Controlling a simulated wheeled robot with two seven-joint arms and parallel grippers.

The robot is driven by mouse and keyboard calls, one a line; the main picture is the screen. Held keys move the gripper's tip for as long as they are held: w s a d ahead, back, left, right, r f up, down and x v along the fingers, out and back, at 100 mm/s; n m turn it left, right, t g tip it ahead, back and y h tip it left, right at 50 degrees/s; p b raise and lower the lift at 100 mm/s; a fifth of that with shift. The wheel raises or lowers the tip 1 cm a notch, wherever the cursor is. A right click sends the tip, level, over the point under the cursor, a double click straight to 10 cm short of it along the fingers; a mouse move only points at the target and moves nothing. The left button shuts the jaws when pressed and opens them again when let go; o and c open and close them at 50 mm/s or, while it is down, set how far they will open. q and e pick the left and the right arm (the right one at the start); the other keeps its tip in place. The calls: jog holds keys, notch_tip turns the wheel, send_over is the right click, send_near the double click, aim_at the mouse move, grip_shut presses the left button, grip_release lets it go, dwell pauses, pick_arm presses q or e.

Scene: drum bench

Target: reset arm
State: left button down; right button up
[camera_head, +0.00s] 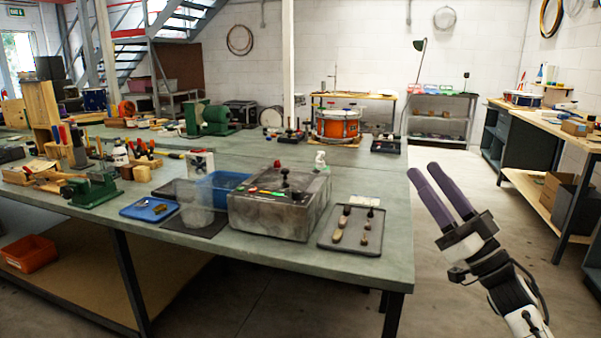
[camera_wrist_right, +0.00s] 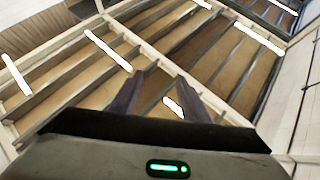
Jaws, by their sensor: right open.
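My right gripper (camera_head: 438,188) is raised at the right of the head view, over the floor beyond the right end of the workbench (camera_head: 398,245). Its two dark purple fingers point up and to the left, apart, with nothing between them. In the right wrist view the same open fingers (camera_wrist_right: 155,88) show against the ceiling, with a green light on the gripper body below. My left gripper and left arm are not in the head view.
A grey box machine (camera_head: 275,212) and a dark tray (camera_head: 340,238) of small parts stand near the bench's right end. A blue bin (camera_head: 222,186) is beside the machine. Another workbench (camera_head: 545,115) runs along the right wall. Floor between the benches looks clear.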

jog(key=w+d+f+m+h, duration=0.7)
jog(key=d+h, duration=0.3)
jog(key=h, duration=0.4)
notch_tip(320, 180, down, 14)
jog(key=d+n+g+h, duration=0.2)
jog(key=n+g, duration=0.1)
jog(key=g, duration=0.3)
jog(key=s+a+f+g+y, duration=0.1)
jog(key=s+a+f, duration=0.35)
jog(key=f, duration=0.25)
jog(key=s+a+f+g+y, duration=0.1)
jog(key=s+a+f, duration=0.2)
jog(key=s+f, duration=0.35)
jog(key=s+a+f+g, duration=0.1)
jog(key=s+a+f, duration=0.3)
jog(key=s, duration=0.6)
jog(key=s+a+f+g+y, duration=0.1)
jog(key=s+a+f, duration=0.4)
jog(key=s, duration=0.6)
jog(key=s+a+f+g+y, duration=0.1)
jog(key=s+a+f+g, duration=0.1)
jog(key=s+a+f, duration=0.2)
jog(key=s+f, duration=0.3)
jog(key=s, duration=0.4)
jog(key=shift+a+g, duration=0.15)
jog(key=shift+g, duration=0.15)
jog(key=shift+s, duration=0.1)
